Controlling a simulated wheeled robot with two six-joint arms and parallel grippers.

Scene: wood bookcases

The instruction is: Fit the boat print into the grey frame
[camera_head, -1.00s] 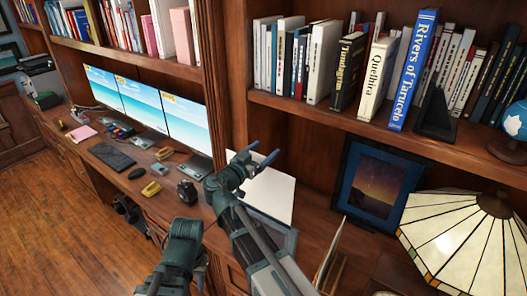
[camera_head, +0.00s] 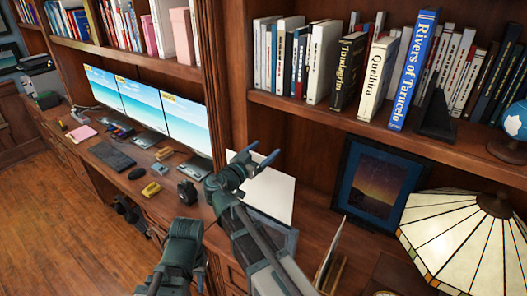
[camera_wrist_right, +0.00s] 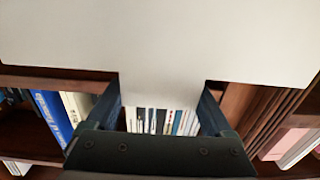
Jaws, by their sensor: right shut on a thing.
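My right gripper (camera_head: 256,156) is above the desk in front of the right bookcase. The panel (camera_head: 273,194) also shows pale in the head view, partly behind my right arm; no boat picture is visible on this side. A grey edge (camera_head: 291,239), possibly the grey frame, shows just below the panel, mostly hidden by my arm. My left gripper (camera_head: 184,226) is lower and to the left, over the desk's front edge; its fingers cannot be made out.
A dark blue frame with a night-sky picture (camera_head: 377,184) leans at the back. A stained-glass lamp (camera_head: 455,240) stands at right. A thin upright item (camera_head: 333,251) stands at the front right. A bookshelf (camera_head: 350,125) overhangs the desk. Monitors (camera_head: 187,122) stand at left.

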